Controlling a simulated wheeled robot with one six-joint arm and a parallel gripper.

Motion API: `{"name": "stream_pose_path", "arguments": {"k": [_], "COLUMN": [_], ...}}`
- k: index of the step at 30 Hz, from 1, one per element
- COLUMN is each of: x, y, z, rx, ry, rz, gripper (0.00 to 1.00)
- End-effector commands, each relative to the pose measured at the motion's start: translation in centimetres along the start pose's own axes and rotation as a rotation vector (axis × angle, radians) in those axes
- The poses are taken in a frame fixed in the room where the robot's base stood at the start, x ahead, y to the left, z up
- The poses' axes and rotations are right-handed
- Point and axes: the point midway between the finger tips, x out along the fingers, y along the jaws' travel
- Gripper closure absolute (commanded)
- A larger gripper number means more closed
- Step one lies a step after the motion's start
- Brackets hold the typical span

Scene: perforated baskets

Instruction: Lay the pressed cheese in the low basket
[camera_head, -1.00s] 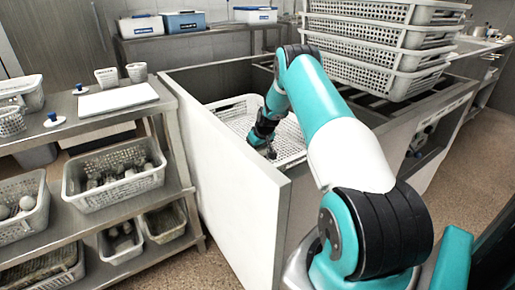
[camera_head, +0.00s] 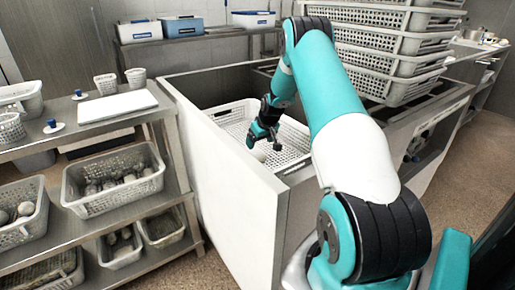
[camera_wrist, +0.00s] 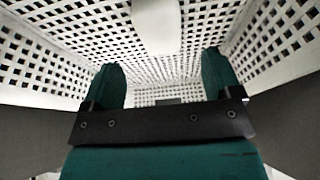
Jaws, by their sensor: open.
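The pressed cheese (camera_head: 260,155) is a small, pale, rounded block in the white perforated low basket (camera_head: 226,116), inside the grey-walled bay. In the wrist view the cheese (camera_wrist: 156,25) lies beyond the fingertips, against the basket's lattice (camera_wrist: 60,45). My gripper (camera_head: 264,142) is just above the cheese in the head view. Its two green fingers (camera_wrist: 162,65) stand apart in the wrist view with nothing between them. A gap shows between the fingers and the cheese. The cheese's underside is hidden.
A stack of white perforated baskets (camera_head: 390,58) stands behind my arm at the right. At the left, a steel shelf holds a white board (camera_head: 117,106) and several baskets, including one with pale round pieces (camera_head: 115,190). The bay's front wall (camera_head: 225,180) rises in front of the low basket.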

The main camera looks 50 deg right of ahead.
Motion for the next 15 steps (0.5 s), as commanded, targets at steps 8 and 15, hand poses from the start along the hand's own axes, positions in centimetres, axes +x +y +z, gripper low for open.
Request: {"name": "stream_pose_path", "arguments": {"k": [8,15], "x": [-3.8,-4.2], "y": [0.0,0.0], "z": [0.0,0.1], "rx": [0.000,0.000], "ry": [0.000,-0.001], "rz": [0.000,0.000], "gripper": [0.16,0.16]}}
